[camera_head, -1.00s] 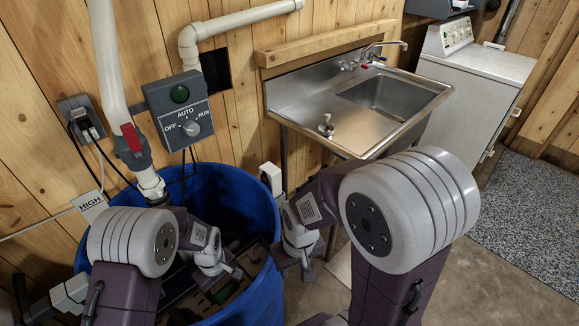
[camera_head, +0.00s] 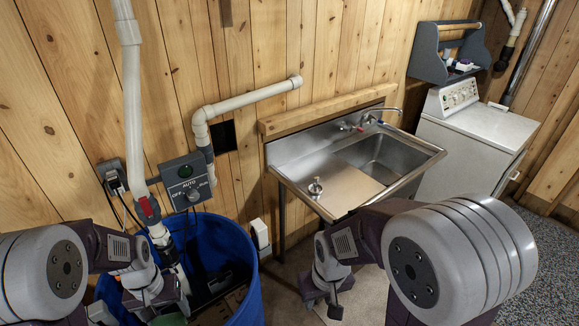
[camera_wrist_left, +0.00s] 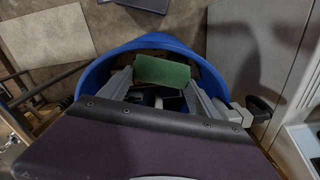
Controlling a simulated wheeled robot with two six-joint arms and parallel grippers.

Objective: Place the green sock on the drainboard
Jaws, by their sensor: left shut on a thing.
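The green sock (camera_wrist_left: 162,71) shows in the left wrist view as a flat green piece between the fingers of my left gripper (camera_wrist_left: 160,84). The gripper is shut on it, over the blue barrel (camera_wrist_left: 205,66). In the head view my left gripper (camera_head: 162,303) is at the barrel's mouth, and a bit of green shows below it. The drainboard (camera_head: 296,170) is the flat steel left part of the sink unit, right of the barrel. My right gripper (camera_head: 324,302) hangs in front of the sink, apart from the drainboard; its finger opening is unclear.
A small metal-and-dark item (camera_head: 316,188) stands on the drainboard; the steel around it is bare. The sink basin (camera_head: 380,158) is to its right. A control box (camera_head: 188,181) and white pipes are on the wall. A white appliance (camera_head: 475,130) stands at far right.

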